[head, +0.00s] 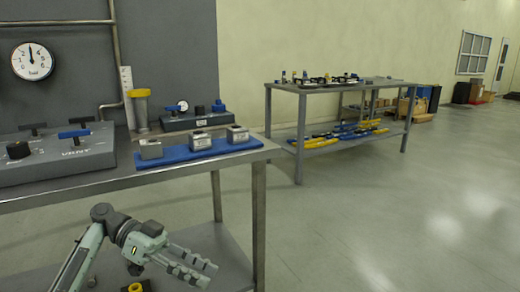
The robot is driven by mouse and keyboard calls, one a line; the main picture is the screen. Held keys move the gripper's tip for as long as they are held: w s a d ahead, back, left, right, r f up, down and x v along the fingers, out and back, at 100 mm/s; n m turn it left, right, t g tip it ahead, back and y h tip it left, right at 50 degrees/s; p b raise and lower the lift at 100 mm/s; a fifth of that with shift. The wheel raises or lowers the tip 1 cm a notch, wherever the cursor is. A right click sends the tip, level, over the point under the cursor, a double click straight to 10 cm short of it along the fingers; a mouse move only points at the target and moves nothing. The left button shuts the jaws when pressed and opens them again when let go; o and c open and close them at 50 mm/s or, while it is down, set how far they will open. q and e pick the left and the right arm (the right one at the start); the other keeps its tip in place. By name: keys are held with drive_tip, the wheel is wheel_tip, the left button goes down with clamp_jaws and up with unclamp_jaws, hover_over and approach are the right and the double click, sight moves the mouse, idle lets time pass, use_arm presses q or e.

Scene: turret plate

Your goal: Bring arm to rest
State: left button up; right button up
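My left arm comes in from the lower left, below the front edge of the steel workbench (215,160). Its gripper (211,275) points to the right and slightly down, over the bench's lower shelf. The two fingers lie side by side with a narrow gap between them, and nothing shows between them. My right arm and gripper are not in view.
On the bench stand a grey valve box (60,160) labelled VENT, a blue strip (205,152) with metal blocks, and a yellow-topped cylinder (140,110). A yellow-and-black part (137,287) is below the gripper. A second table (340,88) stands behind; the floor at right is clear.

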use_arm(q)
drive_tip(key=w+a+f+n+t+y, duration=0.4)
drive_tip(key=w+a+f+n, duration=0.1)
drive_tip(key=w, duration=0.2)
drive_tip(key=w+a+f+n+t+y, duration=0.4)
drive_tip(key=w+a+f+n, duration=0.15)
drive_tip(key=w, duration=0.25)
drive_tip(key=w+a+r+n+t+y, duration=0.3)
drive_tip(key=w+a+y, duration=0.2)
drive_tip(key=a, duration=0.4)
drive_tip(key=w+a+r+n+t+y, duration=0.25)
drive_tip(key=w+a+t+y, duration=0.2)
drive_tip(key=a, duration=0.45)
drive_tip(key=s+d+f+m+g+h, duration=0.1)
drive_tip(key=s+d+f+g, duration=0.25)
drive_tip(key=s+f, duration=0.9)
drive_tip(key=s+d+f+g, duration=0.2)
drive_tip(key=s+d+f, duration=0.2)
drive_tip(key=s+f, duration=0.8)
drive_tip(key=s+d+f+g, duration=0.2)
drive_tip(key=s+f, duration=0.6)
drive_tip(key=s, duration=0.4)
drive_tip(key=s+d+f+g+h, duration=0.1)
drive_tip(key=s+d+f+g, duration=0.1)
drive_tip(key=s+f, duration=0.6)
drive_tip(key=s+d, duration=0.1)
drive_tip(key=s, duration=0.4)
drive_tip(key=shift+d+f, duration=0.2)
drive_tip(key=shift+f, duration=0.1)
